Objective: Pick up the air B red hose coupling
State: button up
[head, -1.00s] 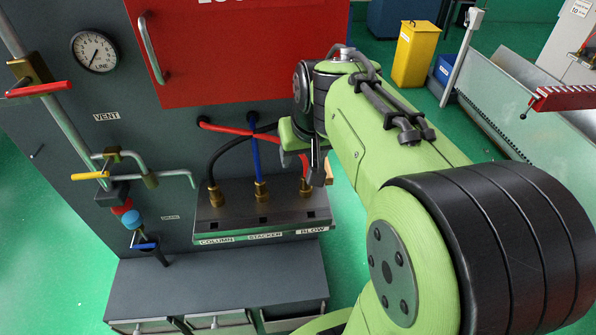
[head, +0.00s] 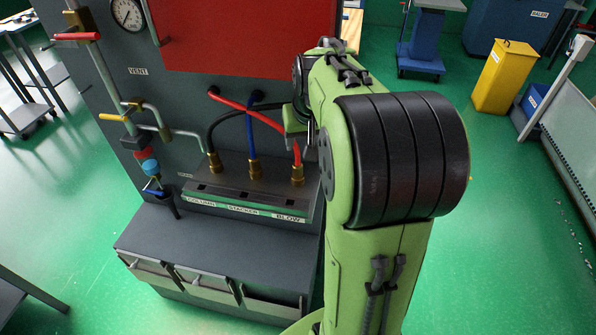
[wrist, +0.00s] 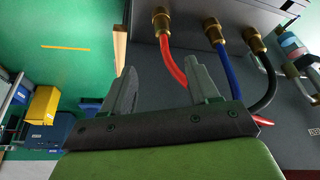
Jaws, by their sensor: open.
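The red hose (head: 245,110) runs from the panel to a brass coupling (head: 297,174) on the sloped shelf, above the label BLOW. In the wrist view this brass coupling (wrist: 161,22) is at the top, with the red hose (wrist: 172,62) running down from it. My gripper (wrist: 162,66) is open and empty. The red hose shows between its fingertips, closer to the right finger, and the coupling lies beyond them. I cannot tell how deep the hose is between the fingers. In the head view my arm mostly hides the gripper, which is beside the red hose.
A blue hose (head: 251,135) and a black hose (head: 222,120) end in brass couplings left of the red one. Pipes and valves (head: 140,135) stand further left. The red panel (head: 240,40) is behind. A yellow bin (head: 503,78) stands far right; green floor is free between.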

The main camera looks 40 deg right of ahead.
aim_at(298, 160)
jog(key=b+x, duration=0.1)
jog(key=x, duration=0.7)
jog(key=shift+f, duration=0.2)
jog(key=x, duration=0.3)
jog(key=b+x, duration=0.1)
jog(key=x, duration=0.1)
jog(key=shift+w+a+f, duration=0.15)
jog(key=shift+w+f, duration=0.2)
jog(key=shift+a+r, duration=0.1)
jog(key=shift+c, duration=0.9)
grip_shut()
